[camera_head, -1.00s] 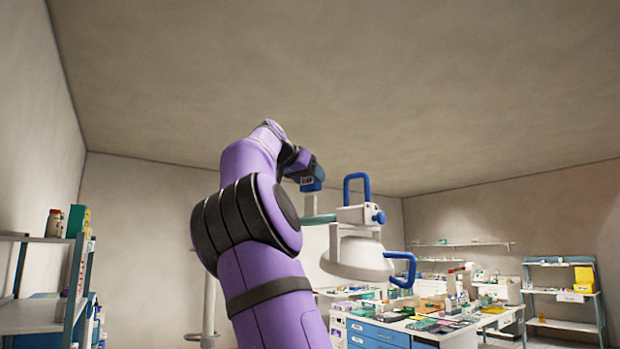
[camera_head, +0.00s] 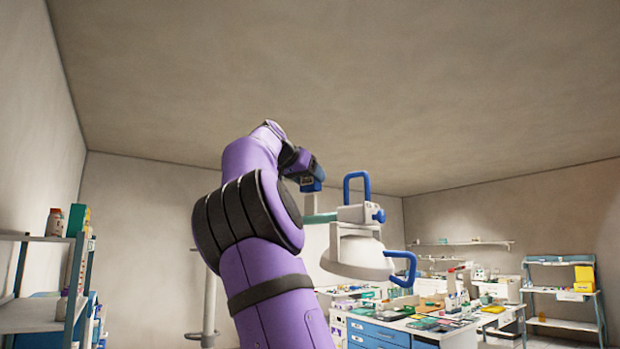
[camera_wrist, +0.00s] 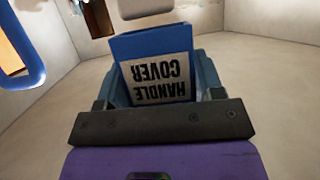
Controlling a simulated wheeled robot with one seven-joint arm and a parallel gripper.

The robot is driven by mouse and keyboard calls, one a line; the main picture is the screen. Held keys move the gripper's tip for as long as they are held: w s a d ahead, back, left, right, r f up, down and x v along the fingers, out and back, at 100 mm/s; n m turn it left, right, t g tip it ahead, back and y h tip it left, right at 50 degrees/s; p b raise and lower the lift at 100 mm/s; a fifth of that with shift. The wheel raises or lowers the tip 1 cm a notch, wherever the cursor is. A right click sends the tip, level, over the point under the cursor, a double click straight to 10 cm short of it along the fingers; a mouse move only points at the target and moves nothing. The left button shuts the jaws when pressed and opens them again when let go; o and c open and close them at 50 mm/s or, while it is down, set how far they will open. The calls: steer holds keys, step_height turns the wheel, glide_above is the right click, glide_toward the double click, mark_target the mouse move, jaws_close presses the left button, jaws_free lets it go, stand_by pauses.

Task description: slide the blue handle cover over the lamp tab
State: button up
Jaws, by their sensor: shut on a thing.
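The blue handle cover (camera_wrist: 125,47) bears an upside-down "HANDLE COVER" label in the wrist view. My gripper (camera_wrist: 158,75) is shut on it, with a blue-grey finger on each side. In the head view, my gripper (camera_head: 312,184) is at the end of my purple arm, just above and left of the lamp (camera_head: 355,253). The lamp has a white head and blue loop handles. A pale, blunt piece (camera_wrist: 143,8) lies just beyond the cover's far end in the wrist view; I cannot tell surely whether it is the lamp tab. The cover's far opening is hidden.
One blue lamp loop (camera_head: 357,187) stands up right of my gripper, and another (camera_head: 403,270) is lower right. A blue loop (camera_wrist: 25,45) is at upper left in the wrist view. A cluttered bench (camera_head: 380,337) stands behind; a shelf (camera_head: 30,318) is at left.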

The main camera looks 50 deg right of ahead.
mark_target(309, 196)
steer(key=shift+f, duration=3)
stand_by(1.8)
steer(key=o, duration=1)
steer(key=v, duration=1)
steer(key=shift+a+r, duration=0.25)
steer(key=shift+a, duration=0.1)
